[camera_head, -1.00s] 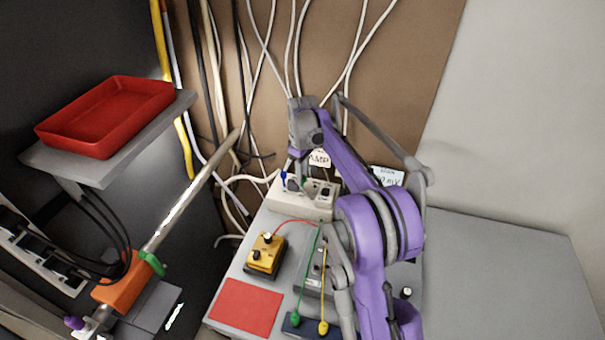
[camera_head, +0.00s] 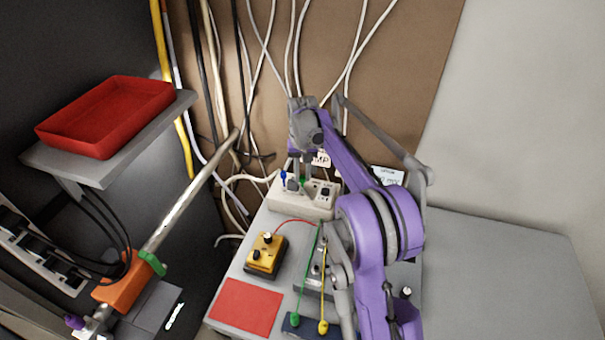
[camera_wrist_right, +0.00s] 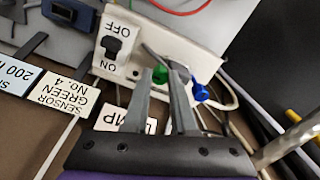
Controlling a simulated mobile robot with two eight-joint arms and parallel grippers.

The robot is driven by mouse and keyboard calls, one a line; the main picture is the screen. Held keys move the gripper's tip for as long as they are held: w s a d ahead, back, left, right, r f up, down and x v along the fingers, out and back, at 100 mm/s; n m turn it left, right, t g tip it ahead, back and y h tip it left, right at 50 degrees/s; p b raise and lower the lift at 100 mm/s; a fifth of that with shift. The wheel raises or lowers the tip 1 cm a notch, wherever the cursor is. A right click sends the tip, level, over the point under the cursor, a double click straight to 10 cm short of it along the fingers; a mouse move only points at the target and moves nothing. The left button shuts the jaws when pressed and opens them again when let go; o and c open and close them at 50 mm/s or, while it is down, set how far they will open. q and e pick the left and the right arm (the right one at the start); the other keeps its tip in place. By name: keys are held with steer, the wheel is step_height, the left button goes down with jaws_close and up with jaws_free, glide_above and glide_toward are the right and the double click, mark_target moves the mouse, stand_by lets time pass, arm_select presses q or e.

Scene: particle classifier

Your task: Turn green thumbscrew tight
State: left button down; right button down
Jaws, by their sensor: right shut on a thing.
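The green thumbscrew (camera_wrist_right: 160,74) sits on the face of a white switch box (camera_wrist_right: 185,45), beside a blue one (camera_wrist_right: 201,92). In the right wrist view my right gripper's fingers (camera_wrist_right: 162,80) stand on either side of the green thumbscrew and are shut on it. In the head view my right gripper (camera_head: 301,178) reaches down to the white box (camera_head: 312,207), where only a bit of green (camera_head: 302,183) shows between the fingers. My left gripper is not in view.
A yellow box (camera_head: 266,256), a red mat (camera_head: 246,306) and green and yellow leads lie on the grey bench. Cables hang behind the white box. A red tray (camera_head: 107,113) is on a shelf at the left, above a metal rod with an orange clamp (camera_head: 124,286).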

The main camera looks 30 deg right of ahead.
steer(key=m, duration=0.4)
steer(key=shift+m, duration=0.3)
steer(key=m, duration=0.3)
steer(key=shift+m, duration=0.3)
steer(key=m, duration=0.4)
steer(key=shift+m, duration=2.3)
steer(key=c, duration=0.7)
jaws_free()
